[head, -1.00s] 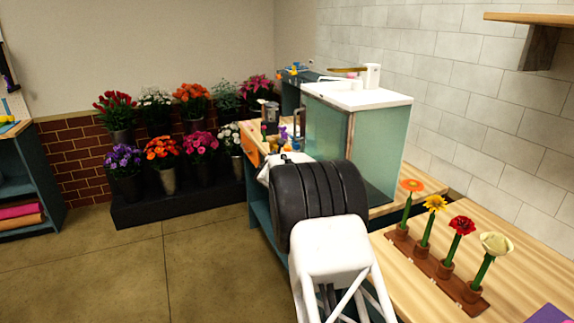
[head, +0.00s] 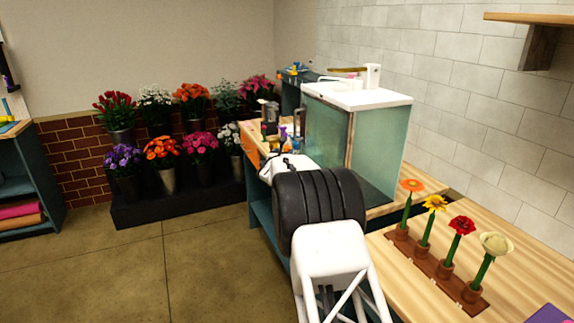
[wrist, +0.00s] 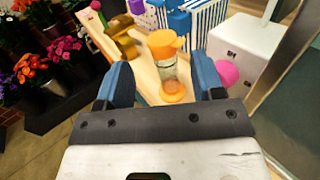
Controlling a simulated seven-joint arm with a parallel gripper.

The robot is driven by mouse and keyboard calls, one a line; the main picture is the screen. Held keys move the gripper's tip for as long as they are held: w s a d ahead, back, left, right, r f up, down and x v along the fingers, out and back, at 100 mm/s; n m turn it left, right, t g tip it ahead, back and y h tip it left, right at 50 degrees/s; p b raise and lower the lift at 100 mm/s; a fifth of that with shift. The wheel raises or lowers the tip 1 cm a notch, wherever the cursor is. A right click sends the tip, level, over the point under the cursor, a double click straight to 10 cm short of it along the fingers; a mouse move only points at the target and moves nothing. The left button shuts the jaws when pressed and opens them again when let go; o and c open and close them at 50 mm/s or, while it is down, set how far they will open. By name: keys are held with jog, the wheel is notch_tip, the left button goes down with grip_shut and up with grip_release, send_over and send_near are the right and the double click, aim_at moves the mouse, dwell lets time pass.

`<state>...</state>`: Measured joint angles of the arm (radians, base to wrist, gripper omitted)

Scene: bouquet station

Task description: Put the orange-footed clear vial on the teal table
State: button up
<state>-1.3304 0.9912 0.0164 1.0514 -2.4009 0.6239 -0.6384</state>
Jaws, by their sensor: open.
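In the wrist view, the clear vial (wrist: 167,72) with an orange foot and orange top stands on the light wood counter (wrist: 146,78). My gripper (wrist: 162,78) is open, with one blue finger on each side of the vial. I cannot tell whether either finger touches it. In the head view, my arm hides much of the counter around the gripper. A teal table (head: 291,97) with small items on top stands at the back, partly behind the glass-sided cabinet (head: 379,150).
Near the vial are a gold object (wrist: 122,38), a blue-striped box (wrist: 205,20), a white box (wrist: 245,45) and a pink ball (wrist: 228,73). Potted flowers (head: 170,150) stand on a black step at left. Single flowers stand in a wooden rack (head: 432,265) at right.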

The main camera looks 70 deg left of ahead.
aim_at(286, 150)
jog(key=shift+x, duration=2.5)
jog(key=shift+w+d, duration=0.1)
jog(key=shift+c, duration=0.3)
grip_shut()
